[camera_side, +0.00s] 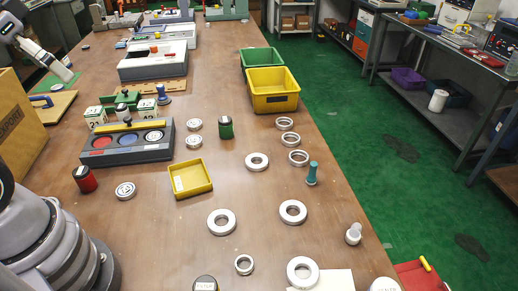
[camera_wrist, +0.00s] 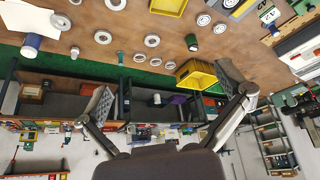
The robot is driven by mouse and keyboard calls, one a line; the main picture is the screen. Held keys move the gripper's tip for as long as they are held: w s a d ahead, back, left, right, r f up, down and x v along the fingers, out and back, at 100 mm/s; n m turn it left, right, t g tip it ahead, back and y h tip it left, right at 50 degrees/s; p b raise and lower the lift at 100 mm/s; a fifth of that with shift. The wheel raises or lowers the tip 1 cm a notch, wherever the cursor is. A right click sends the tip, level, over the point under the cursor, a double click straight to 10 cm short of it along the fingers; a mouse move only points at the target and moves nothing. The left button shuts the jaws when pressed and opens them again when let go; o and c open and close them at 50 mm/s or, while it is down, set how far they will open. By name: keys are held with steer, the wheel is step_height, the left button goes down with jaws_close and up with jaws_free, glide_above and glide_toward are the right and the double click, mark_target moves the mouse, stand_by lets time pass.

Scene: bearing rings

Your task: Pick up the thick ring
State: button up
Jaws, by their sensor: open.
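Several metal rings lie flat on the brown table, apart from each other. Wide-walled ones are a near ring (camera_side: 292,278), a middle-right ring (camera_side: 283,213), a middle-left ring (camera_side: 211,223) and a farther ring (camera_side: 249,162). Thinner-looking rings (camera_side: 298,164) lie farther back, and a small ring (camera_side: 237,266) lies at the front. I cannot tell for sure which is the thick ring. In the wrist view, rings (camera_wrist: 146,41) show beyond my gripper (camera_wrist: 165,92), which is open with nothing between its fingers. My gripper is not clearly visible in the side view.
A yellow tray (camera_side: 208,189), a green cylinder (camera_side: 226,128), a teal peg (camera_side: 312,174) and a yellow bin (camera_side: 273,103) stand among the rings. A grey fixture (camera_side: 88,158) is at left. The table's right edge drops to a green floor (camera_side: 400,200).

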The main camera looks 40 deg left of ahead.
steer(key=w+d+f+m+g, duration=0.2)
steer(key=w+d+f, duration=0.25)
steer(key=w, duration=0.35)
steer(key=m+g, duration=0.3)
glide_above(221, 220)
step_height(221, 220, down, 20)
steer(key=f, duration=0.6)
steer(key=s+f, duration=0.1)
steer(key=f, duration=0.2)
steer(key=shift+f, duration=0.4)
steer(key=f, duration=0.6)
steer(key=shift+w+f, duration=0.2)
steer(key=shift+w, duration=0.2)
steer(key=c, duration=1.2)
